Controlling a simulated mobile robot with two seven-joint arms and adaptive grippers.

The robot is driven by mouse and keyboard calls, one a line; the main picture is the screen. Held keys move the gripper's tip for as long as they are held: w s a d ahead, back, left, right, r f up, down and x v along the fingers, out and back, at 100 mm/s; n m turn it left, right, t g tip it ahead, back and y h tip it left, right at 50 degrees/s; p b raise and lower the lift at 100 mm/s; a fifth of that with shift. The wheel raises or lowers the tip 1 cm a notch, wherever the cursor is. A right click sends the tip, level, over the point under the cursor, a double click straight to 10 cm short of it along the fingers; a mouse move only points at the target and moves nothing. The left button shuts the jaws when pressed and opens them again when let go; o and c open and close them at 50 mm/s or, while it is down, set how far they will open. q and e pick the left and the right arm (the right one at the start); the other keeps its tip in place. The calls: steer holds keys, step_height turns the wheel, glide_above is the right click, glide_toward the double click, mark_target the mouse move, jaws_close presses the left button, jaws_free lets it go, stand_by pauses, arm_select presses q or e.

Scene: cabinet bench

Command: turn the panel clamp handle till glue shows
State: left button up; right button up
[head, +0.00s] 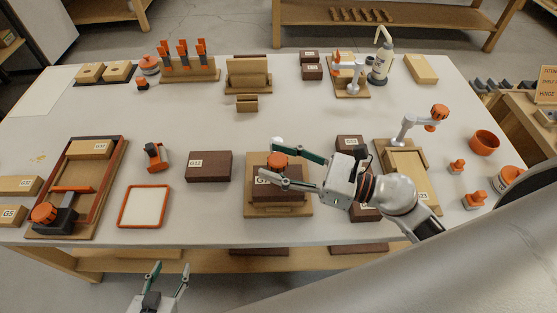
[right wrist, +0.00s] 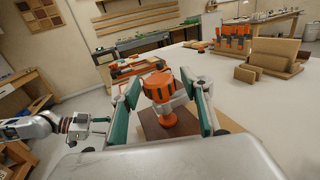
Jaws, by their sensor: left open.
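The panel clamp, which I take to be the wooden frame with red bars (head: 97,188), lies at the left of the bench. Its orange handle (head: 43,213) sits at the near left corner by a black block. No glue can be made out there. My right gripper (head: 268,158) is at another orange knob (head: 278,161), over a brown block on a wooden board. In the right wrist view this knob (right wrist: 159,86) stands between the fingers, which look apart from it. My left gripper (head: 171,267) is open and empty, below the bench's front edge.
A brown block (head: 209,166) and a red-rimmed white tray (head: 144,206) lie between the frame and my right gripper. An orange-headed clamp (head: 154,157) stands nearby. A wooden board with a lamp-like arm (head: 405,128) is at right.

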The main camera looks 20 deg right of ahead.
steer(key=shift+s, duration=0.1)
steer(key=shift+s+d+f, duration=0.1)
steer(key=shift+s+d, duration=0.05)
steer(key=shift+d, duration=0.15)
steer(key=v, duration=1.1)
steer(key=shift+s, duration=0.1)
stand_by(1.5)
